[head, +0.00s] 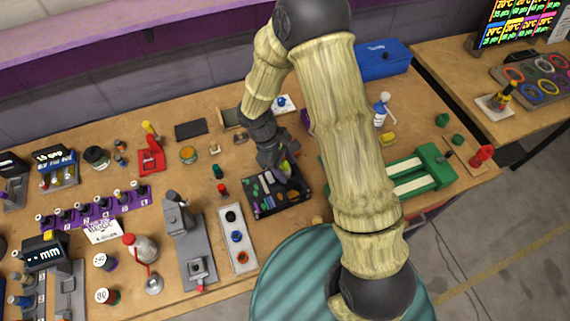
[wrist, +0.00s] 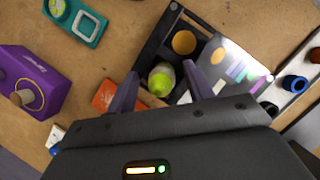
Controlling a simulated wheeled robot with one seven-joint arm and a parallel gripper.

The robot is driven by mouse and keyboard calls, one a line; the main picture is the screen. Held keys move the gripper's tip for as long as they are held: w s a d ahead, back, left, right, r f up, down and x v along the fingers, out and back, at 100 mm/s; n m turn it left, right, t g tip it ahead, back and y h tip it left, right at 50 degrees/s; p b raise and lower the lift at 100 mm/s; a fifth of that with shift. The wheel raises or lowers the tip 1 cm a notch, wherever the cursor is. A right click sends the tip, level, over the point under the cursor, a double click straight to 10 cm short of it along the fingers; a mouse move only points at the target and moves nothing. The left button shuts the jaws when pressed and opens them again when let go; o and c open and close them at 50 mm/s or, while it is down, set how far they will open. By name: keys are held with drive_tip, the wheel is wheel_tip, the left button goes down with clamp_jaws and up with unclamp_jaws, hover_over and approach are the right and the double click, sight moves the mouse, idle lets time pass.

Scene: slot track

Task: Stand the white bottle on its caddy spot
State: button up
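The black caddy (head: 284,207) stands on the workbench under my gripper (head: 278,163); its dark wall (wrist: 152,46) shows in the wrist view. A lime-green and pale bottle-like item (wrist: 162,79) is in a caddy compartment, seen from above between the two purple fingers. My gripper (wrist: 162,88) is open, with gaps on both sides of this item. I cannot tell whether it is the task's white bottle. A white bottle with blue parts (head: 380,112) stands upright on the bench right of my arm, apart from the gripper.
The caddy has a compartment with a round orange item (wrist: 184,42) and a panel of coloured pieces. A purple box (wrist: 32,82) and a teal device (wrist: 76,20) are nearby. A green fixture (head: 420,170) and blue toolbox (head: 383,62) are to the right.

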drive_tip(key=b+v, duration=0.1)
drive_tip(key=v, duration=1.1)
drive_tip(key=shift+d+r, duration=0.15)
drive_tip(key=shift+r, duration=0.05)
idle(0.4)
drive_tip(key=s+d+r+m+t+y, duration=0.2)
drive_tip(key=s+d+m, duration=0.2)
drive_tip(key=d+m, duration=0.2)
drive_tip(key=s+d+r+m+t+y, duration=0.2)
drive_tip(key=s+d+m, duration=0.2)
drive_tip(key=d+m, duration=0.3)
drive_tip(key=d, duration=0.2)
drive_tip(key=shift+d+t, duration=0.3)
drive_tip(key=shift+d, duration=0.05)
